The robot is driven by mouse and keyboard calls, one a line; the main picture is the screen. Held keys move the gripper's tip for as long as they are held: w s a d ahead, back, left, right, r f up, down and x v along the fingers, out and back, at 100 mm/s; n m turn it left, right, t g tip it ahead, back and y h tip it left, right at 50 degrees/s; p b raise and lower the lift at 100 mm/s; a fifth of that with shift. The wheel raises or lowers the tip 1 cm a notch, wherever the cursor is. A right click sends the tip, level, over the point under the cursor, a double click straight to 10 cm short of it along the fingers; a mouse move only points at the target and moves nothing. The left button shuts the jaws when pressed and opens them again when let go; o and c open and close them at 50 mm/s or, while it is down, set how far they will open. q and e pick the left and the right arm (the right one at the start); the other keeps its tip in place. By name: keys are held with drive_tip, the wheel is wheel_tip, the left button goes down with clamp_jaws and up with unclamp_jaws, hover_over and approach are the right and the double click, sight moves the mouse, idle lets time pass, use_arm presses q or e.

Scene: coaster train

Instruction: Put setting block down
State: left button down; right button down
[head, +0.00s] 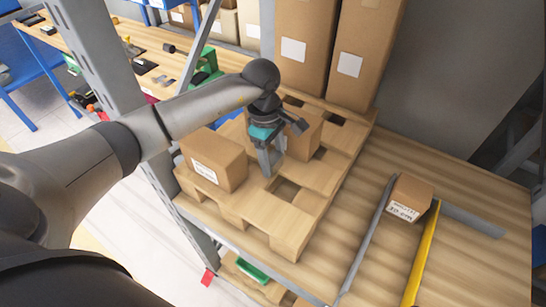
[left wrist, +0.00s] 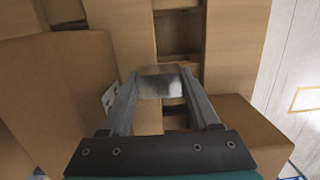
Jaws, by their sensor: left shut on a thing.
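My left gripper (head: 268,164) reaches down over the wooden pallet (head: 292,225), between two cardboard boxes. In the left wrist view its two fingers (left wrist: 162,88) are shut on a small pale grey block (left wrist: 162,84), which I take to be the setting block. The block spans the gap between the fingertips. Whether it touches the pallet I cannot tell. One box (head: 215,160) with a white label stands left of the gripper. The other box (head: 302,135) stands behind it to the right, partly hidden by the gripper. My right gripper is not in view.
Two tall cartons (head: 362,60) stand at the back of the pallet. To the right, a small labelled box (head: 410,197) sits between a grey rail (head: 366,240) and a yellow rail (head: 422,255) on the wooden shelf. A grey rack post (head: 95,45) stands at the left.

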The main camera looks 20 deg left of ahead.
use_arm(q)
drive_tip(key=shift+r, duration=0.1)
drive_tip(key=shift+c, duration=0.6)
unclamp_jaws()
drive_tip(key=shift+f, duration=0.2)
drive_tip(key=shift+r, duration=0.2)
wheel_tip(320, 180, up, 12)
drive_tip(key=a, duration=0.1)
drive_tip(key=shift+a, duration=0.25)
drive_tip(key=shift+w+f, duration=0.1)
